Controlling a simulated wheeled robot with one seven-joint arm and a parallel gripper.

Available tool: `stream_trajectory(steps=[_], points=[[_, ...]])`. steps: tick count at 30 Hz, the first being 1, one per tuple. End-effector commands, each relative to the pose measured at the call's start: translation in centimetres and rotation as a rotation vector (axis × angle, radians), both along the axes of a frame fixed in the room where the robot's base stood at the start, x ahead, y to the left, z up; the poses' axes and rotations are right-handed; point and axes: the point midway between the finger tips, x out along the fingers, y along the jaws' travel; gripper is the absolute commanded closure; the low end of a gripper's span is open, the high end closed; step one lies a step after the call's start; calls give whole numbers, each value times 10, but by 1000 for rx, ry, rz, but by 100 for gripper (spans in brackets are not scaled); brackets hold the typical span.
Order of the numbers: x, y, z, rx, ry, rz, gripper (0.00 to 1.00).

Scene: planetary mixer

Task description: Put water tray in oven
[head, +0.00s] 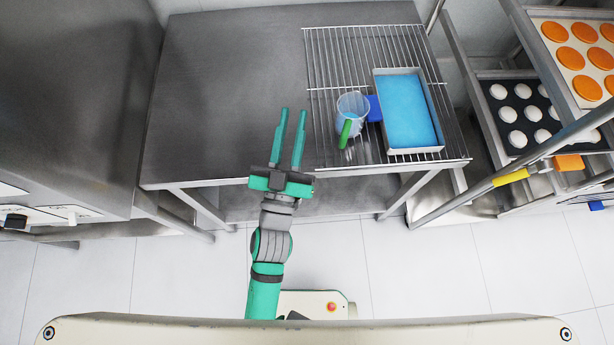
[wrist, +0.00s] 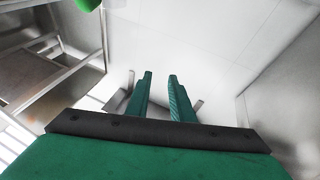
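The water tray (head: 416,151) is a shallow rectangular metal tray filled with blue. It lies on a wire rack at the right of the steel table in the head view. A blue handle or block (head: 375,108) shows at its left side. My gripper (head: 293,112) is left of the tray and the rack, over the table's front part. Its two green fingers are apart with nothing between them; they also show in the wrist view. A large steel appliance (head: 70,90) with knobs stands at the left; I cannot tell whether it is the oven. The water tray is not clearly seen in the wrist view.
A clear jug (head: 352,106) with a green handle stands on the wire rack (head: 330,60), beside the tray. The table's left part (head: 215,90) is bare. At the right, a metal rack holds a tray of white rounds (head: 514,114) and one of orange rounds.

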Motion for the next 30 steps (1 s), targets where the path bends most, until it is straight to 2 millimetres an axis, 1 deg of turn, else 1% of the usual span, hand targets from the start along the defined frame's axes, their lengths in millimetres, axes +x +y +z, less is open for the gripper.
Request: stream_trajectory(steps=[1,5,6,8,9,11,12,15,18,22,23,24,30], points=[[-16,4,-19,28,47,15,79],[-55,7,-60,84,149,48,79],[-68,7,-72,99,181,58,79],[-88,7,-88,118,229,72,79],[-102,6,-97,128,260,82,79],[-123,3,-111,139,310,96,79],[-137,2,-120,145,343,107,79],[-172,-6,-138,155,421,131,79],[-200,-14,-149,155,485,153,79],[-225,-25,-156,150,543,171,79],[-228,-27,-157,150,551,174,79],[-232,-28,-158,149,561,177,76],[-237,-31,-159,149,572,181,76]])
